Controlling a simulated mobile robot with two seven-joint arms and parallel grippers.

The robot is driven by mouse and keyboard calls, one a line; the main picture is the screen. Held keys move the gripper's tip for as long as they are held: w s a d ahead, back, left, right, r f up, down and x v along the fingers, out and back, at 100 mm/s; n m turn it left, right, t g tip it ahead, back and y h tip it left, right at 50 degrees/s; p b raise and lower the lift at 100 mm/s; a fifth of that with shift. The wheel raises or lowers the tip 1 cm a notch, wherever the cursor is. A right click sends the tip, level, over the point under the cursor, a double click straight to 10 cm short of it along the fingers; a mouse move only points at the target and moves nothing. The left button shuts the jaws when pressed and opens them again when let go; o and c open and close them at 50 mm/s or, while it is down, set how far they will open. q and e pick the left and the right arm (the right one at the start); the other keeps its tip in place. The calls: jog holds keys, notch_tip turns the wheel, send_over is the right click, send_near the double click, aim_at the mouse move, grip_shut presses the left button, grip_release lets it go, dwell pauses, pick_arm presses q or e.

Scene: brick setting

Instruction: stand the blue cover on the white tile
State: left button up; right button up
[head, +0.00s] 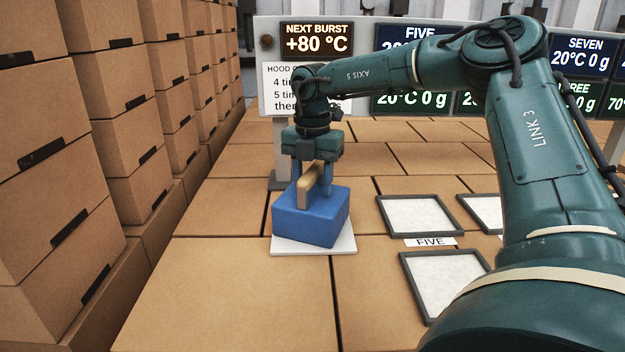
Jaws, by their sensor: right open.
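The blue cover (305,224) is a box-like block with a tan upright handle (311,186) on top. It stands upright on the white tile (343,248), whose edge shows in front of it and to its right. My right gripper (312,178) points down over the cover, with its fingers around the handle. The fingers are open, one on each side of the handle. Whether a finger touches the handle cannot be told. The rest of the tile is hidden under the cover. My left gripper is not in view.
Stacked cardboard boxes (50,150) line the left side. Dark-framed white pads (420,216) lie at the right, with a "FIVE" label (430,241) between two of them. A display panel (316,42) reading "NEXT BURST +80 °C" stands behind. The brown tiled surface at front left is clear.

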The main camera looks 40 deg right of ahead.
notch_tip(320, 180, up, 12)
jog(key=shift+b, duration=0.5)
jog(key=shift+s+f, duration=0.1)
